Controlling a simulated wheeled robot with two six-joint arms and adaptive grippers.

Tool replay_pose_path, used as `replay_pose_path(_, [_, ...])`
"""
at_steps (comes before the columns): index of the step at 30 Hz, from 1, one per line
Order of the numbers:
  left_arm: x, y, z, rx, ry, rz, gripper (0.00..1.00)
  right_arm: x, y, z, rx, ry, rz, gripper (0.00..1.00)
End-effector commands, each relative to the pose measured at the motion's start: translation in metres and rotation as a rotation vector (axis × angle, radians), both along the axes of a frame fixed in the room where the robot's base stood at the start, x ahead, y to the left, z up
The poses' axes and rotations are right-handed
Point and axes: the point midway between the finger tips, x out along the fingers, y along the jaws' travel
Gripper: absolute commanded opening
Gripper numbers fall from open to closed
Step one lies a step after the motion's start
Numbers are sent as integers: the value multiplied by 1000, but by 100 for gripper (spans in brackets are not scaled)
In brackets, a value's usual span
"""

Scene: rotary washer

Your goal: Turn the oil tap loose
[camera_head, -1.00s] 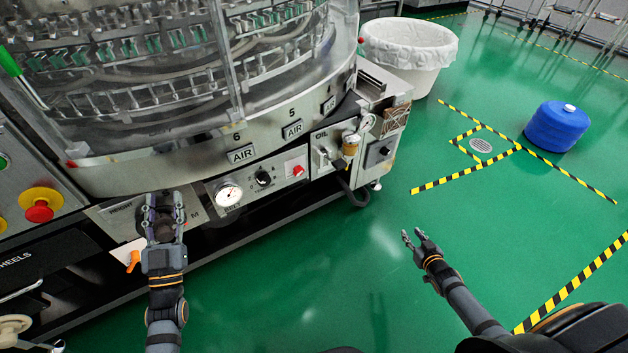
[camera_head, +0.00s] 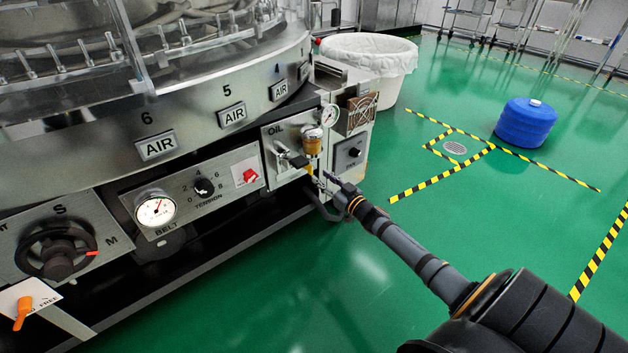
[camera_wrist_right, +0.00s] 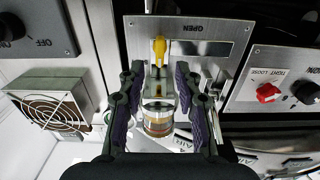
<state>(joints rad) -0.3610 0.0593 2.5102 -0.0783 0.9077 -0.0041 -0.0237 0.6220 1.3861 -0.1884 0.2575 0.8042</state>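The oil tap, a lever with a yellow tip (camera_head: 308,168), sits on the steel OIL panel (camera_head: 282,137), under a small amber oil cup (camera_head: 312,143). My right gripper (camera_head: 329,184) is just below and to the right of the tap. In the right wrist view, which shows the panel upside down, the yellow tap handle (camera_wrist_right: 160,48) stands between and just beyond the fingers of my right gripper (camera_wrist_right: 158,76). The fingers are spread and the gripper is empty. The amber cup (camera_wrist_right: 158,122) shows between them, partly hidden. My left gripper is out of the head view.
A red tight/loose knob (camera_wrist_right: 268,92) sits on the neighbouring panel. A hose hangs below. The green floor (camera_head: 340,275) in front is clear.

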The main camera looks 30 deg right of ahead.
Motion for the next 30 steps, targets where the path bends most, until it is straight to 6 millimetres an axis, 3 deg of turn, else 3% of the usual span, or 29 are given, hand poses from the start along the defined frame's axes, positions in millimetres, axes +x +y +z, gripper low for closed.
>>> replay_pose_path(9, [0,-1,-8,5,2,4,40,41,3,-1,3,1,-3,34])
replay_pose_path(20, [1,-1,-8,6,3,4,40,47,4,-1,2,4,-1,34])
replay_pose_path(28, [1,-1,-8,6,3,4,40,47,4,-1,1,4,0,1])
replay_pose_path(30, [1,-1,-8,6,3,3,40,47,4,-1,1,4,0,0])
